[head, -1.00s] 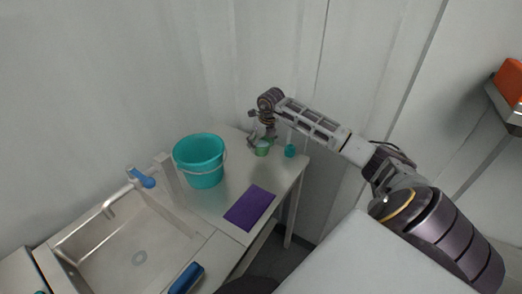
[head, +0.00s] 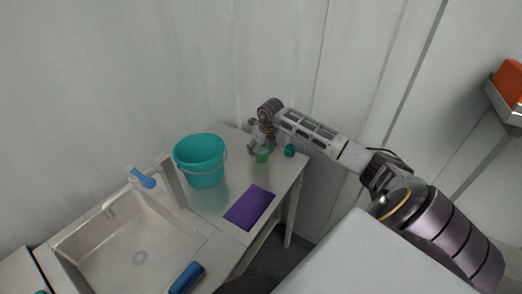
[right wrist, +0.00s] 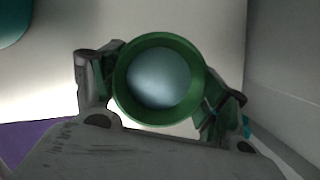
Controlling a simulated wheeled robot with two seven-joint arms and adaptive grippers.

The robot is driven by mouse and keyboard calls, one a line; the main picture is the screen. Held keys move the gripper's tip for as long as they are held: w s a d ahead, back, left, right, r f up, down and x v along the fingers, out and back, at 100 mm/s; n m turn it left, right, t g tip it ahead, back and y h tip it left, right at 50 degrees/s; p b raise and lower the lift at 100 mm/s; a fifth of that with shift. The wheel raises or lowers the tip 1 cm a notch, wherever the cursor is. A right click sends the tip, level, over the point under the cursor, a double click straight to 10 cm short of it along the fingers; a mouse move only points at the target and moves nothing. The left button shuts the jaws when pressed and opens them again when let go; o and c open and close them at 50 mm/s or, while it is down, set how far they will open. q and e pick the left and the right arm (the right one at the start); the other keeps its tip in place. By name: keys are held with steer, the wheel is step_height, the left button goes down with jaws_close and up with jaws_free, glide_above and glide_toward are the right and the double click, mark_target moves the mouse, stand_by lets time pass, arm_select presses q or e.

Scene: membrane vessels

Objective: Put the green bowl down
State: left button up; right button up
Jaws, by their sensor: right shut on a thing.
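The green bowl (head: 263,156) is a small green vessel at the far end of the steel table in the head view. In the right wrist view the bowl (right wrist: 121,82) shows from above as a green ring, with a pale blue-grey round thing inside it. My right gripper (head: 259,149) has its fingers on both sides of the bowl and is shut on it. The fingers also show in the right wrist view (right wrist: 160,100). I cannot tell whether the bowl's base touches the table. My left gripper is not in view.
A teal bucket (head: 199,163) stands left of the bowl. A small teal object (head: 290,151) is close on the bowl's right. A purple mat (head: 249,207) lies nearer on the table (head: 226,200). The sink (head: 125,245) is at lower left, the wall behind.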

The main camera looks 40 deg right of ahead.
steer(key=o, duration=1.2)
steer(key=v, duration=1.2)
steer(key=shift+b, duration=0.35)
steer(key=shift+r, duration=0.1)
